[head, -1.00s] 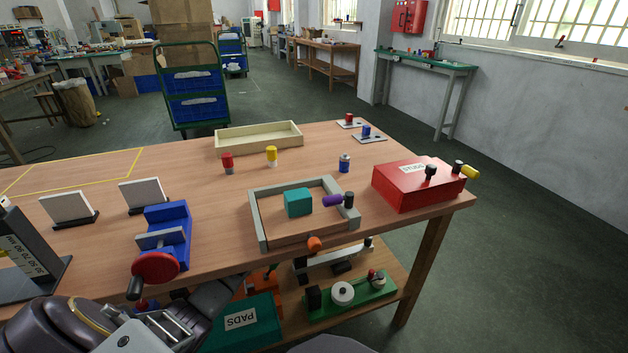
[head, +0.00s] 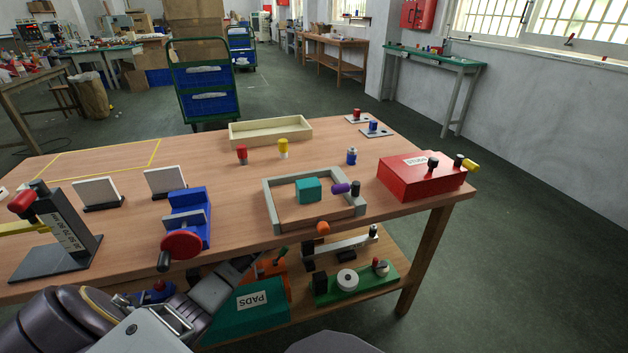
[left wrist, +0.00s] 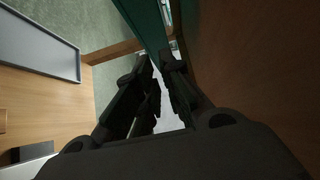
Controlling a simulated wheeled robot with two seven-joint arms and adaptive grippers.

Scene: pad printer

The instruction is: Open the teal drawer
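The teal drawer unit marked PADS (head: 245,312) sits on the lower shelf below the bench, partly hidden by my left arm. I cannot make out whether its drawer is shut. In the left wrist view the dark fingers (left wrist: 161,62) show a narrow gap with nothing visibly gripped. A teal surface (left wrist: 147,22) lies just beyond their tips. I cannot tell if they touch it. My right gripper is out of view.
The bench's wooden edge (head: 350,226) overhangs the shelf. A blue vise with a red handwheel (head: 182,245) stands above my left forearm. A green fixture (head: 355,284) and an orange item (head: 268,267) share the shelf. A red box (head: 410,182) stands at the right.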

